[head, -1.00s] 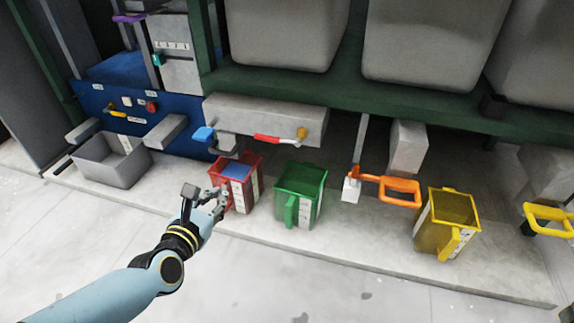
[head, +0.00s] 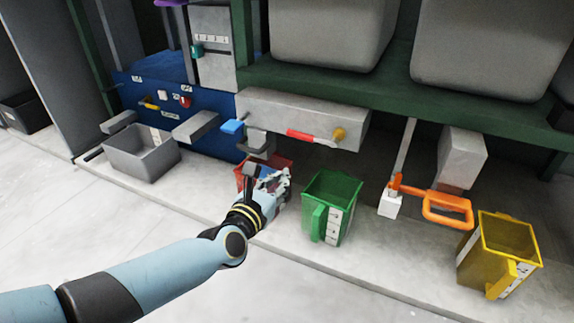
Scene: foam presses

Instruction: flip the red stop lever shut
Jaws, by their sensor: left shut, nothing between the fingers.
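The red lever (head: 306,135) lies along the front of a long grey box (head: 262,109). It has a pale end and sits beside a brass knob (head: 340,134). My left gripper (head: 280,180) is shut and empty, below and left of the lever and apart from it. The gripper is in front of a red jug (head: 245,170) and hides much of it. My right gripper is not in view.
A blue-handled lever (head: 232,126) and a grey spout (head: 257,143) are above the red jug. A green jug (head: 343,188) stands right of my gripper. Further right are an orange handle (head: 448,208) and a yellow jug (head: 507,234). A grey bin (head: 142,158) stands at left.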

